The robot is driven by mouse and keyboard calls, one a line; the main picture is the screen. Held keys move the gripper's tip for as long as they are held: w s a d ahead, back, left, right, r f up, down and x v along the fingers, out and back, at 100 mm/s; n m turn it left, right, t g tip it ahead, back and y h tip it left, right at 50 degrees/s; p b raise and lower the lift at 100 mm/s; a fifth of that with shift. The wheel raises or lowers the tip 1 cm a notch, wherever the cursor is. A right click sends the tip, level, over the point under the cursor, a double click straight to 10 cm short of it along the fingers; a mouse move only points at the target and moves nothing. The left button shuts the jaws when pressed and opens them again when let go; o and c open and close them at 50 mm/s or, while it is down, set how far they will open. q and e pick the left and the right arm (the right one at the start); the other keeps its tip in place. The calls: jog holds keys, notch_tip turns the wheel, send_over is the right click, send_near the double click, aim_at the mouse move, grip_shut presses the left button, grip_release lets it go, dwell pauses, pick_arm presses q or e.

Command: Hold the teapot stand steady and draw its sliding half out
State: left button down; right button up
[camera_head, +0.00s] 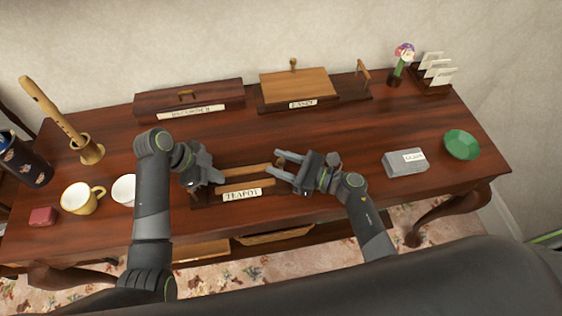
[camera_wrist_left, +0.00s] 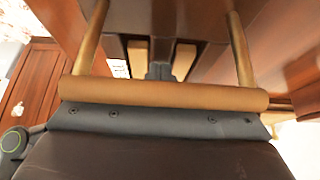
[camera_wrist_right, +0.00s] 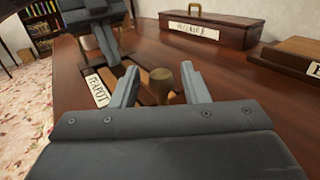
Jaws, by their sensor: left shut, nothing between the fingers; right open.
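The teapot stand (camera_head: 246,182) is a low brown wooden piece with two lighter slats and a "TEAPOT" label (camera_head: 242,194), near the desk's front edge. My left gripper (camera_head: 217,178) is shut at the stand's left end. In the left wrist view a wooden handle bar (camera_wrist_left: 165,94) on two posts crosses close to the camera, with slats (camera_wrist_left: 184,60) beyond it. My right gripper (camera_head: 273,164) is open at the stand's right end. In the right wrist view a round wooden knob (camera_wrist_right: 161,78) stands between its spread fingers; I cannot tell whether they touch it.
Behind are a long labelled box (camera_head: 189,98) and another labelled wooden stand (camera_head: 296,84). Left are a yellow mug (camera_head: 80,197), a white cup (camera_head: 124,190) and a red block (camera_head: 43,216). Right are a grey box (camera_head: 406,163) and a green bowl (camera_head: 462,145). Bare desk lies right of my right gripper.

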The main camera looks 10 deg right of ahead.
pick_arm(q)
jog(key=shift+s+a+f, duration=0.1)
jog(key=shift+s+f, duration=0.1)
jog(key=shift+f, duration=0.1)
pick_arm(e)
grip_shut()
pick_arm(q)
jog(key=shift+a, duration=0.1)
pick_arm(e)
jog(key=d, duration=1)
jog(key=shift+d+f, duration=0.1)
jog(key=shift+d, duration=0.25)
grip_release()
